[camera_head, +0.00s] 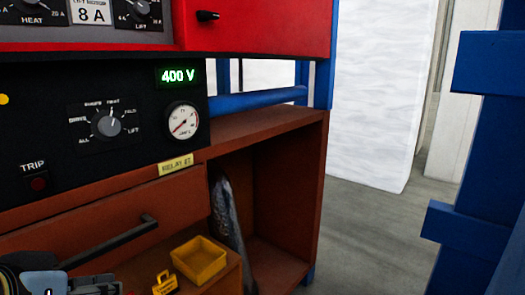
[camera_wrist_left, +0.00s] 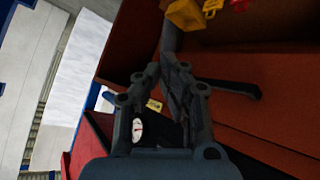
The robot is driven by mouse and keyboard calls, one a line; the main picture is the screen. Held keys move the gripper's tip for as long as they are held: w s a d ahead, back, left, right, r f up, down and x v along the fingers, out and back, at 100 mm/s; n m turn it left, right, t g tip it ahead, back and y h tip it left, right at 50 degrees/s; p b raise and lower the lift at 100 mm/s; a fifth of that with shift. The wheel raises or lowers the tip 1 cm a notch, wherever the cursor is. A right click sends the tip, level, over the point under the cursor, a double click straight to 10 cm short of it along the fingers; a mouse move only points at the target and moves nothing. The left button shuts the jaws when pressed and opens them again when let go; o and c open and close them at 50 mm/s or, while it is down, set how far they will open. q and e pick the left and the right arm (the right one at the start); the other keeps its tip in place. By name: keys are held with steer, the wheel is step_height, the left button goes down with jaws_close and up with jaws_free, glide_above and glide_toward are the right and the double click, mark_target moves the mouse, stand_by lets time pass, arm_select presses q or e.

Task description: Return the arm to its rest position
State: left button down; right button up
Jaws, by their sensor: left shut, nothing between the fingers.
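My left gripper (camera_wrist_left: 167,66) shows in the left wrist view with its dark fingers together and nothing between them. It is in front of the brown cabinet, near the black drawer handle (camera_wrist_left: 232,88); whether it touches the handle cannot be told. In the head view, part of my left arm shows at the bottom left corner, below the same black handle (camera_head: 112,243), and its fingertips are not clear there. My right gripper is in neither view.
A yellow bin (camera_head: 199,260) and a small yellow item (camera_head: 165,283) sit on a brown surface. A black panel (camera_head: 60,125) with dial, gauge (camera_head: 182,122) and 400 V display is above the drawer. Blue posts (camera_head: 485,130) stand at right; grey floor (camera_head: 375,225) is open between.

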arm_select(q)
steer(key=s+a+f+m+g+y, duration=0.1)
steer(key=s+a+f+g+y, duration=0.2)
steer(key=s, duration=0.5)
steer(key=s+a+f+m+g+y, duration=0.1)
steer(key=s+a+f+g, duration=0.2)
steer(key=s+f, duration=0.35)
steer(key=s+a+f+g+b, duration=0.1)
steer(key=s+f+b, duration=0.1)
steer(key=f, duration=1.3)
steer(key=s+a+f+b, duration=0.1)
steer(key=a+f+b, duration=0.1)
steer(key=f, duration=1.2)
steer(key=s+f+g+b, duration=0.1)
steer(key=s+f+b, duration=0.1)
steer(key=s+f, duration=1.6)
steer(key=shift+a+h, duration=0.3)
steer(key=shift+a, duration=0.05)
steer(key=shift+f+g+b, duration=0.1)
steer(key=shift+g+b, duration=0.2)
